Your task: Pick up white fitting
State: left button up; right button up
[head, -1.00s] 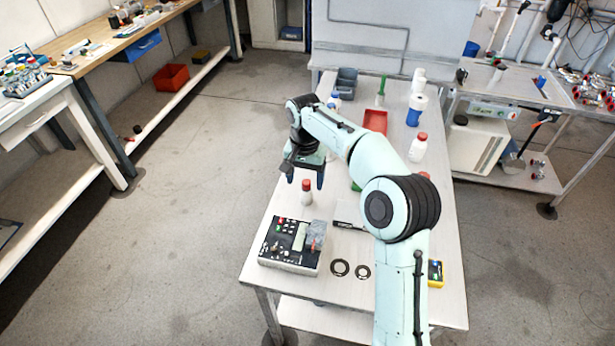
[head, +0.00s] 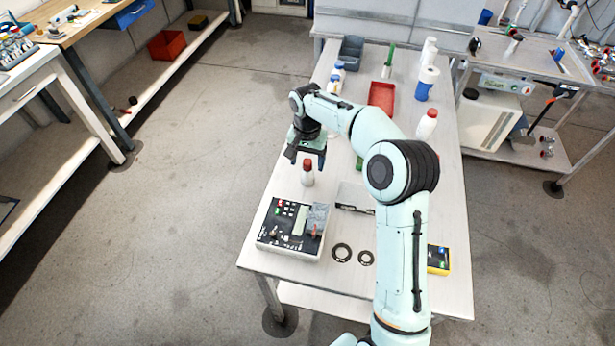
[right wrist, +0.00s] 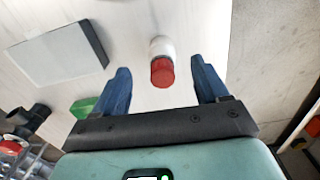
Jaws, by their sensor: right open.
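A small white piece with a red top (head: 307,179) stands upright on the table, left of centre in the head view; I cannot tell for sure that it is the white fitting. It also shows in the right wrist view, its red top (right wrist: 162,72) facing the camera and its white body behind. My right gripper (head: 308,160) is just above and behind it in the head view. In the right wrist view the open, empty blue fingers (right wrist: 163,86) lie on either side of the piece, with gaps. My left gripper is not in view.
A control box (head: 293,229) and two dark rings (head: 342,253) are on the near table. A grey flat box (right wrist: 60,54) and a green item (right wrist: 84,107) are beside the fingers. A red tray (head: 381,94) and bottles (head: 426,124) stand farther back.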

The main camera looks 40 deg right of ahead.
aim_at(307, 169)
jog(key=f, duration=0.5)
jog(key=shift+w+d+f, duration=0.1)
jog(key=shift+w+d, duration=0.05)
jog(key=shift+w, duration=0.1)
jog(key=c, duration=1.2)
jog(key=shift+r, duration=0.2)
